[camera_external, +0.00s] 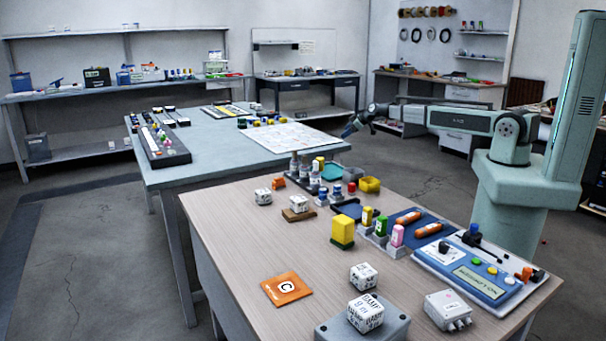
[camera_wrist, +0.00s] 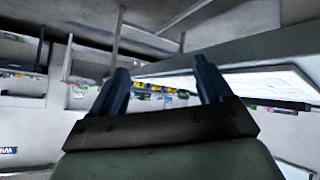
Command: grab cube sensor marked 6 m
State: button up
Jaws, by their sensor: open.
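Several white cubes with black print stand on the wooden table. One cube (camera_external: 363,276) is near the front middle, and a larger-looking cube (camera_external: 366,313) sits on a grey box (camera_external: 335,329) at the front edge. Another cube (camera_external: 263,196) is at the left, and one more cube (camera_external: 298,203) rests on a brown block. The print is too small to tell which is marked 6 m. My gripper (camera_external: 350,130) is raised beyond the table's far side, well away from the cubes. Its two fingers (camera_wrist: 160,88) are apart and empty in the wrist view, where no cube is recognisable.
An orange card (camera_external: 286,289) lies at the front left. Bottles, coloured blocks and a blue control panel (camera_external: 475,268) crowd the table's right side. A white junction box (camera_external: 447,309) stands at the front right. The table's left part (camera_external: 225,235) is clear.

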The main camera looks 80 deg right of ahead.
jog(key=w+a+r+n+y, duration=0.2)
jog(key=w+a+r+n, duration=0.35)
jog(key=a, duration=0.25)
jog(key=w+a+r+n+y, duration=0.1)
jog(key=w+a+r+n, duration=0.35)
jog(key=a+r, duration=0.2)
jog(key=w+a+n+g+y, duration=0.1)
jog(key=a+n+g+y, duration=0.3)
jog(key=a, duration=1.6)
jog(key=w+a+n+g, duration=0.15)
jog(key=a+n, duration=0.55)
jog(key=a, duration=1.4)
jog(key=n+g+h, duration=0.2)
jog(key=n+g, duration=0.3)
send_over(364, 269)
notch_tip(364, 269, down, 2)
jog(key=f, duration=0.8)
jog(key=shift+s, duration=0.2)
jog(key=shift+w+a+f, duration=0.1)
jog(key=shift+f, duration=1.25)
jog(key=shift+w+f, duration=0.1)
jog(key=shift+f, duration=1.25)
